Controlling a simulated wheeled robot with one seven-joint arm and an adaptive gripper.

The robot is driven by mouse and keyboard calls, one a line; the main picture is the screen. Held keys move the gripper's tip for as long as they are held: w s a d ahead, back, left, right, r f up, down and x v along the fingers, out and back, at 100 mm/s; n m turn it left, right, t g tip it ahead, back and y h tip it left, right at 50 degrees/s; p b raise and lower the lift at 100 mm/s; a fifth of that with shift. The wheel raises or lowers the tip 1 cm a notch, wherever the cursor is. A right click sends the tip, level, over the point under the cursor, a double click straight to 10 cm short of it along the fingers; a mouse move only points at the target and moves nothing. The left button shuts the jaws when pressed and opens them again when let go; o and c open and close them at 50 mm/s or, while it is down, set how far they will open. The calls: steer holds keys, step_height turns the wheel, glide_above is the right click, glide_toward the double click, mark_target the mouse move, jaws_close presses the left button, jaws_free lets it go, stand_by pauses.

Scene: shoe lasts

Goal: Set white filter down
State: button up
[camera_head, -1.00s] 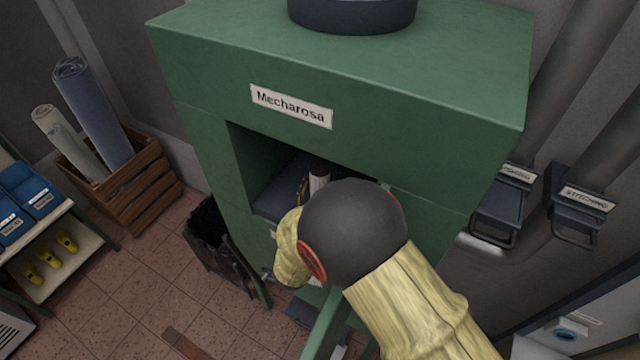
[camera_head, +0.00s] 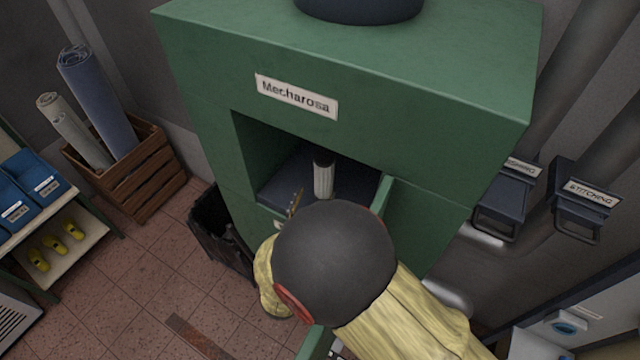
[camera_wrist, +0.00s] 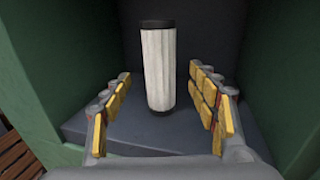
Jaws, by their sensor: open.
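The white filter (camera_wrist: 158,70) is a pleated white cylinder with dark end caps. It stands upright on the dark shelf (camera_wrist: 95,130) inside the green machine's opening. It also shows in the head view (camera_head: 323,178). My gripper (camera_wrist: 163,105) is open, with its yellow-padded fingers to the left and right of the filter in the wrist view. The fingers are apart from the filter, which stands a little beyond them. In the head view my arm hides most of the gripper.
The green Mecharosa machine (camera_head: 350,75) has walls close on both sides of the opening. Its open green door (camera_head: 385,195) is at the right. A dark bin (camera_head: 220,228) stands at lower left, with a wooden crate (camera_head: 140,185) of rolls beyond.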

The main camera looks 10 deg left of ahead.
steer(key=shift+s+a, duration=0.1)
steer(key=shift+s, duration=1.3)
